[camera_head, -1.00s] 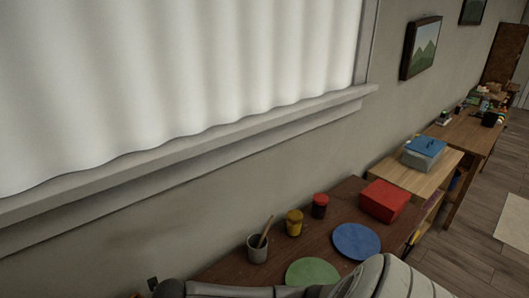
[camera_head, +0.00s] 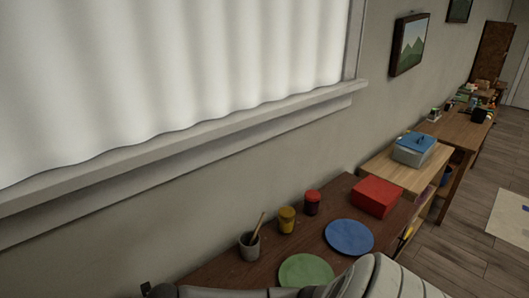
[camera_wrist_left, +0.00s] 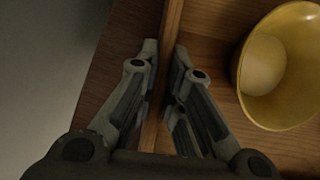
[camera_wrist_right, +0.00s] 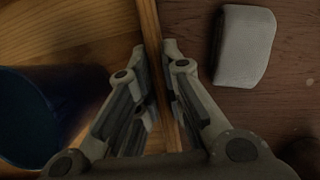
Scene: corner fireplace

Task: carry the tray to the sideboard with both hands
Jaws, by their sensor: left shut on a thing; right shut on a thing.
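The wooden tray (camera_wrist_left: 208,30) shows in both wrist views, with a thin upright wall and a lighter floor; it also shows in the right wrist view (camera_wrist_right: 85,35). My left gripper (camera_wrist_left: 165,52) is shut on one wall of it. My right gripper (camera_wrist_right: 154,50) is shut on another stretch of wall. A yellow bowl (camera_wrist_left: 290,103) with a pale round thing in it stands inside the tray. A dark blue cup or bowl (camera_wrist_right: 35,120) is inside near my right gripper. The head view shows neither the tray nor my grippers. I cannot tell which piece is the sideboard.
Lighter furniture (camera_head: 388,172) stands beyond. A pale block (camera_wrist_right: 243,45) lies outside the tray. Floor (camera_head: 455,240) is open at right.

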